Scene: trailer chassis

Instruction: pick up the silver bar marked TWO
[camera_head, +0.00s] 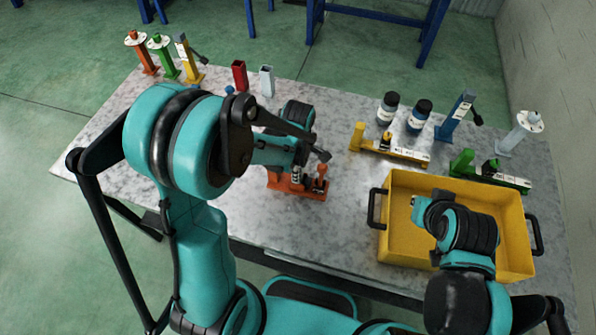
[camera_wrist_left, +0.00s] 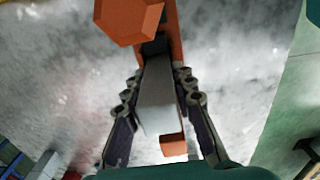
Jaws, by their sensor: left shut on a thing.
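My left gripper (camera_wrist_left: 160,112) is shut on a silver-grey bar (camera_wrist_left: 157,105), with one finger against each side. In the left wrist view, the bar sits between orange parts (camera_wrist_left: 172,148), with an orange knob (camera_wrist_left: 128,18) beyond it. In the head view, an orange assembly (camera_head: 310,193) lies on the table, and my left gripper (camera_head: 297,176) reaches down to it, partly hidden by the arm. No marking TWO is readable on the held bar. My right arm is over the yellow crate (camera_head: 384,250), but its fingers do not show.
On the grey table (camera_head: 220,200), a red tube (camera_head: 239,75) and a silver tube (camera_head: 266,81) stand at the back. Colored jacks line the back left.

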